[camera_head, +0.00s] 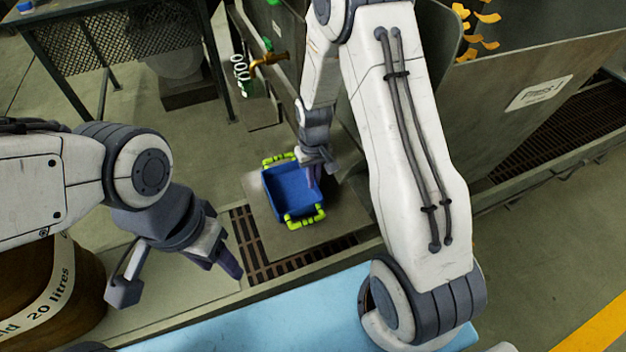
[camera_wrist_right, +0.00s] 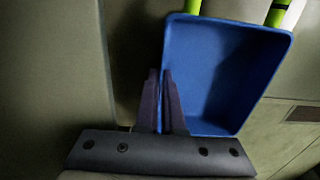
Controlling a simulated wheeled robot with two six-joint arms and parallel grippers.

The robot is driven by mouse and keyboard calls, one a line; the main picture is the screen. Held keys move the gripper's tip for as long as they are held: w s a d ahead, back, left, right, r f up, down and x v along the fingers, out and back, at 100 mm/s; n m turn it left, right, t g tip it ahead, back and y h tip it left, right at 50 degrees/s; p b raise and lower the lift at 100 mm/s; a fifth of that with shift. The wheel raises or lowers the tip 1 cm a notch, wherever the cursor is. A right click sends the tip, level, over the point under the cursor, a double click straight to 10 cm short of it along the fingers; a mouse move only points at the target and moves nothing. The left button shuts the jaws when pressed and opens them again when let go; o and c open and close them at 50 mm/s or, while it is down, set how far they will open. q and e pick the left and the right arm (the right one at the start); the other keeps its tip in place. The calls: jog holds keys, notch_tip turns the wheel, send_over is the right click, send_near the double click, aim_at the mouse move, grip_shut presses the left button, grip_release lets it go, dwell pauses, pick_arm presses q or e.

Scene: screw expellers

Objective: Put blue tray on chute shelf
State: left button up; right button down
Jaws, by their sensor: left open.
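The blue tray (camera_head: 287,194), with yellow-green handles at two ends, sits over a flat grey metal shelf (camera_head: 331,215) below the machine. I cannot tell whether it touches the shelf. My right gripper (camera_head: 313,177) reaches down to the tray's right side. In the right wrist view, its dark fingers (camera_wrist_right: 162,100) are close together with the wall of the blue tray (camera_wrist_right: 222,70) between them. My left gripper (camera_head: 229,262) is open and empty, left of and nearer than the tray, above the floor-level ledge.
A brass tap (camera_head: 268,60) sticks out of the machine above the tray. A brown container (camera_head: 50,290) stands at the lower left. A grated drain (camera_head: 262,262) runs beside the shelf. A light blue surface (camera_head: 260,320) lies in front. A mesh-sided table (camera_head: 85,50) stands at the back left.

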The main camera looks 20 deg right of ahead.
jog(key=shift+f, duration=0.45)
jog(key=shift+f, duration=0.15)
jog(key=c, duration=1.3)
grip_release()
jog(key=shift+s+b, duration=0.1)
jog(key=shift+b, duration=0.2)
notch_tip(320, 180, up, 13)
jog(key=p, duration=0.5)
jog(key=s+a+r+n, duration=0.3)
jog(key=s+a+r, duration=0.55)
jog(key=a, duration=0.25)
jog(key=s+a+r+n, duration=0.1)
jog(key=s, duration=0.4)
jog(key=s+a+r+n, duration=0.1)
jog(key=s, duration=0.4)
jog(key=s+a+r+n+y, duration=0.1)
jog(key=s+n, duration=0.1)
jog(key=s, duration=0.3)
jog(key=shift+a+r, duration=0.15)
jog(key=shift+r, duration=0.25)
